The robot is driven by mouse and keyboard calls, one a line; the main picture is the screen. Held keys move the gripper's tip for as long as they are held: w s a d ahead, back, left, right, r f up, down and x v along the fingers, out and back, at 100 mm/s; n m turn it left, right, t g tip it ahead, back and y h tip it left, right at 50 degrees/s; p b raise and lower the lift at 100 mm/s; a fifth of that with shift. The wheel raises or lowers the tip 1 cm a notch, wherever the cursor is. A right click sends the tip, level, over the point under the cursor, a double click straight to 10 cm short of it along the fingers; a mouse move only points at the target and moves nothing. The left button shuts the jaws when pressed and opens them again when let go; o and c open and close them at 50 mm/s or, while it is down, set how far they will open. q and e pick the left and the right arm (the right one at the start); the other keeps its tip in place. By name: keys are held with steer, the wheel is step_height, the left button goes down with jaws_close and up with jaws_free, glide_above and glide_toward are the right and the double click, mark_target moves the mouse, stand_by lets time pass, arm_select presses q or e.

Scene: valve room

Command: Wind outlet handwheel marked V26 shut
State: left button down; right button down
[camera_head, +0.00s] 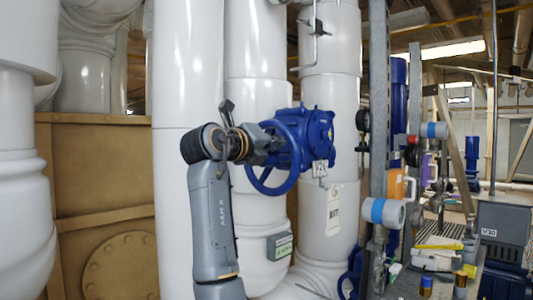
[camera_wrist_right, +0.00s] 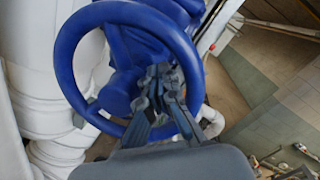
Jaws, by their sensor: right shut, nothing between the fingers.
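The blue handwheel (camera_head: 270,190) sits on a blue valve body (camera_head: 319,132) in front of the white pipes. A small plate reading V26 (camera_head: 320,169) hangs at the valve body. My right gripper (camera_head: 270,143) is at the wheel, its arm rising from below. In the right wrist view the wheel's ring (camera_wrist_right: 66,60) fills the upper left. The gripper's fingers (camera_wrist_right: 158,80) are shut and empty, reaching across the ring's opening towards the hub. They cover part of the lower rim; whether they touch it I cannot tell. My left gripper is not in view.
A white tag (camera_head: 334,212) hangs below the valve. A grey metal post (camera_head: 378,100) stands to the right. A cluttered bench with several small items and a box marked V30 (camera_head: 503,232) are at the far right. A tan panel (camera_head: 95,175) is at left.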

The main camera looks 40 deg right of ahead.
steer(key=v, duration=1.2)
steer(key=shift+b, duration=0.45)
steer(key=shift+r, duration=0.1)
